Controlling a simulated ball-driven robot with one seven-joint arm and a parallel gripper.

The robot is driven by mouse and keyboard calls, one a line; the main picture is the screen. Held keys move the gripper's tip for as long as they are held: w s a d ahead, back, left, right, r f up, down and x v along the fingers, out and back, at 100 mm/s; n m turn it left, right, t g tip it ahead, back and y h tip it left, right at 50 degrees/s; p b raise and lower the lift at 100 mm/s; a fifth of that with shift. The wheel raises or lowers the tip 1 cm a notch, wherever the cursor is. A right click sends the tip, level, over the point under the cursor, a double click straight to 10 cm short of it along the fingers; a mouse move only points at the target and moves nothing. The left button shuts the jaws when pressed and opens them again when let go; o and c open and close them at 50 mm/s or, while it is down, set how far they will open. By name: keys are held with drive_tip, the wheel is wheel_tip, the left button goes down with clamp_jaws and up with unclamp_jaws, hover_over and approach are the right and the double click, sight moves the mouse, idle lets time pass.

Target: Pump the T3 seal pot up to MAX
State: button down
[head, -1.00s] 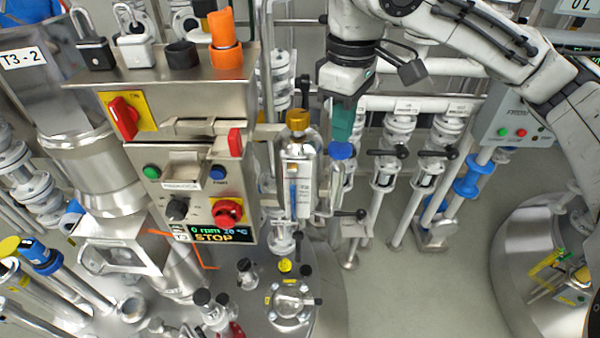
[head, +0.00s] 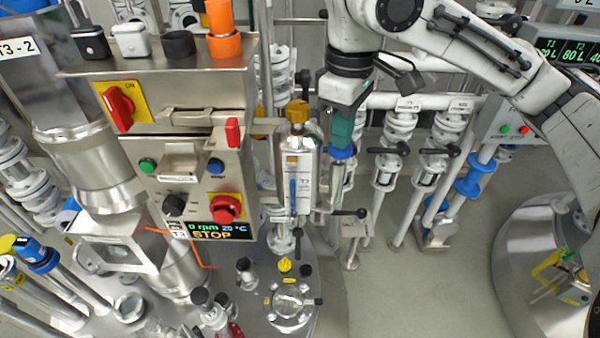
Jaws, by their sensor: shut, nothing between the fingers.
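The T3 seal pot (head: 306,184) stands upright beside the control box, with a brass cap (head: 297,111) on top. Its front has a narrow level gauge with an amber part above and a blue part below; the MAX mark is too small to read. A blue knob (head: 342,154) stands just right of the pot. My gripper (head: 341,148), with teal fingers, points down directly above the blue knob and seems to touch its top. The fingers are shut with nothing between them. They hide part of the knob.
The control box (head: 190,185) left of the pot reads 0 rpm, 20 °C and STOP. A black-handled valve (head: 350,213) sits below the knob. Pipes with valves (head: 388,165) stand behind to the right. Padlocks (head: 130,40) sit on the box's shelf.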

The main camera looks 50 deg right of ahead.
drive_tip(key=shift+f, duration=0.4)
drive_tip(key=shift+r, duration=0.1)
drive_tip(key=shift+r+p, duration=1.85)
drive_tip(key=shift+p, duration=0.1)
drive_tip(key=shift+r, duration=0.1)
wheel_tip(320, 180, up, 3)
drive_tip(key=shift+f+p, duration=0.1)
drive_tip(key=shift+p, duration=1)
drive_tip(key=shift+r, duration=1)
